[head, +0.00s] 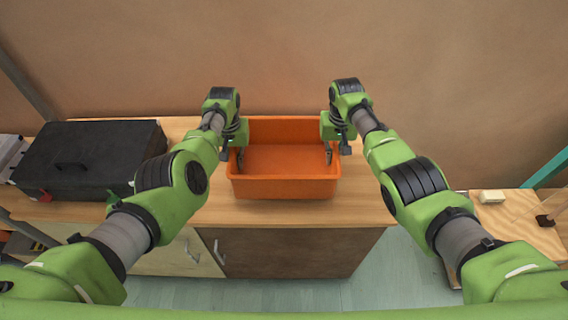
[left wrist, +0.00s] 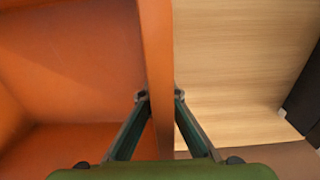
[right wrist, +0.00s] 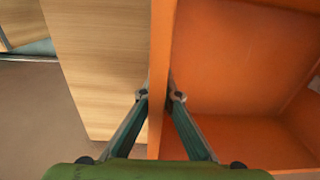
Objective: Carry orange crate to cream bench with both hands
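The orange crate (head: 285,188) is an open, empty box at the middle of the wooden worktop (head: 225,212). It looks level; whether it rests on the top or hangs just above it I cannot tell. My left gripper (head: 232,157) is at its left wall, with one finger inside and one outside, closed against the wall (left wrist: 160,60). My right gripper (head: 334,152) is shut on the right wall (right wrist: 161,50) in the same way. The cabinet below has a pale cream door (head: 180,255); I cannot tell which surface is the cream bench.
A black case (head: 85,160) lies on the worktop left of the crate. At the right, a separate wooden surface (head: 510,220) holds a small cream block (head: 491,196) and a dark item (head: 545,221). A brown wall stands behind. Pale floor (head: 385,270) shows in front.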

